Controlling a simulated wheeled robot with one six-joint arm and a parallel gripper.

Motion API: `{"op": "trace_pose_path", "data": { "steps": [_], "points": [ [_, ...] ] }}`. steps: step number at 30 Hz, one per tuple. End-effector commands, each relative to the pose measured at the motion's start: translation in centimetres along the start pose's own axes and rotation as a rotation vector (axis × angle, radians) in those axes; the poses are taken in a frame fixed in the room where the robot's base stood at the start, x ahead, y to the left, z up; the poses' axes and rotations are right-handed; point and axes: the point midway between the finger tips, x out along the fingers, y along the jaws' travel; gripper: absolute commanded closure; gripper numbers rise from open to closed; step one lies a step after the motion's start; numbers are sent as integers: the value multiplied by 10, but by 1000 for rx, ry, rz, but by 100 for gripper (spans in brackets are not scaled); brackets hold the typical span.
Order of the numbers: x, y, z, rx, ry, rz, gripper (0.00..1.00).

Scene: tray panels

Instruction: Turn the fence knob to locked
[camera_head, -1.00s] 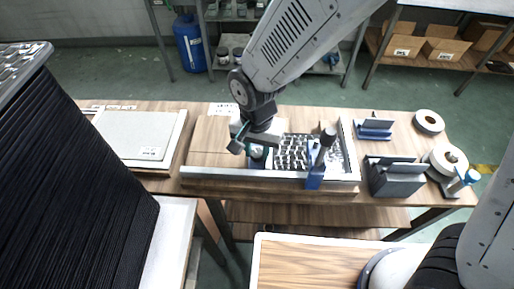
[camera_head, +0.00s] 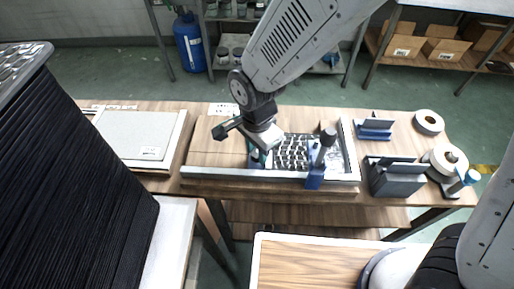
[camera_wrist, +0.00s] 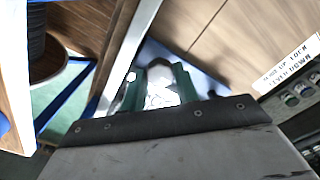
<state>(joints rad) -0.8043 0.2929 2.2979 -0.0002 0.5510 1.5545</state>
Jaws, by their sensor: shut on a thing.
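My gripper (camera_head: 261,157) is low over the front rail of the tray fixture, left of the metal parts. In the wrist view its two green fingers (camera_wrist: 160,92) are closed around a pale, rounded fence knob (camera_wrist: 160,80). The knob sits between the fingers, beside the metal fence rail (camera_wrist: 126,58). In the head view my gripper hides most of the knob. A label (camera_wrist: 285,68) with partly readable words, including "UP", "LOCK" and "LEVER DOWN", lies to the right in the wrist view. The knob's exact angle cannot be read.
A blue bracket with a black-topped lever (camera_head: 315,178) stands right of my gripper on the front rail (camera_head: 215,173). Grey holders (camera_head: 395,182) and white rolls (camera_head: 428,121) stand at the right. A pale panel (camera_head: 138,132) lies at the left.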

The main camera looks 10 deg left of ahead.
Motion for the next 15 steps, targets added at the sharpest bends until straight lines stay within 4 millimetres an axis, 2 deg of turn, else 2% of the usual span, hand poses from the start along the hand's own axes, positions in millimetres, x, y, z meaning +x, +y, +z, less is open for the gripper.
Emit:
{"op": "trace_pose_path", "data": {
  "steps": [11, 12, 14, 15],
  "points": [
    [0, 0, 0, 6, 0, -1, 92],
    [0, 0, 0, 6, 0, -1, 67],
    [0, 0, 0, 6, 0, -1, 50],
    [0, 0, 0, 5, 0, -1, 48]
  ]
}}
